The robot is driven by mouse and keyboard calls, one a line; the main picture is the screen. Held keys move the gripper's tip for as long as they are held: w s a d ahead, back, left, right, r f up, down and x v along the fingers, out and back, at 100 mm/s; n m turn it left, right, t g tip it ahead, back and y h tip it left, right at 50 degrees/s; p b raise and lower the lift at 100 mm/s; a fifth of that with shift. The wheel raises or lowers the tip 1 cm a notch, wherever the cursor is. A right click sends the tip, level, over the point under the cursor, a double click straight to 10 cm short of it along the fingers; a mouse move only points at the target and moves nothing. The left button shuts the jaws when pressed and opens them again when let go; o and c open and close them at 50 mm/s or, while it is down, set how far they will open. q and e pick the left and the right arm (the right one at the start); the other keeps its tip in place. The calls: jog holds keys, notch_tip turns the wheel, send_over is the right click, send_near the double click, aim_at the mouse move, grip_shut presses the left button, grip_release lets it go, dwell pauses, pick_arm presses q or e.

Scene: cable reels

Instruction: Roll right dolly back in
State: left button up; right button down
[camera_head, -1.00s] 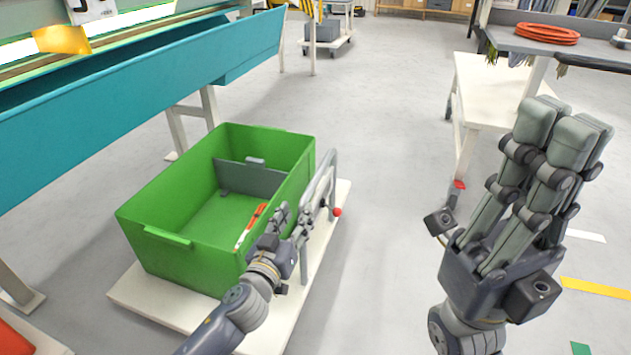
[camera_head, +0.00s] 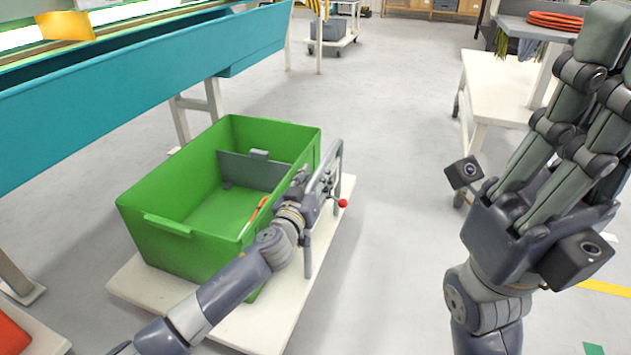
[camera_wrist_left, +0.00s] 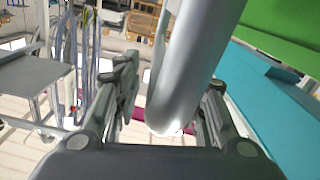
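The dolly (camera_head: 268,325) is a low white platform on the floor at lower left, carrying a green crate (camera_head: 165,250). Its grey tubular handle (camera_head: 308,258) stands at the right side and shows as a thick bar (camera_wrist_left: 185,75) in the left wrist view. My left gripper (camera_head: 318,188) is at the upper part of the handle. The bar lies between its two fingers (camera_wrist_left: 170,105), with small gaps seen beside it, so it looks open around the bar. My right gripper (camera_head: 600,100) is raised close to the camera, empty, its tips partly cut off.
A teal-sided bench (camera_head: 130,95) runs along the left, its legs behind the crate. Another white platform (camera_head: 35,338) with an orange item is cut off at lower left. A white table (camera_head: 500,90) stands at right. The grey floor between is clear.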

pick_arm(q)
grip_shut()
jog(key=shift+a, duration=0.15)
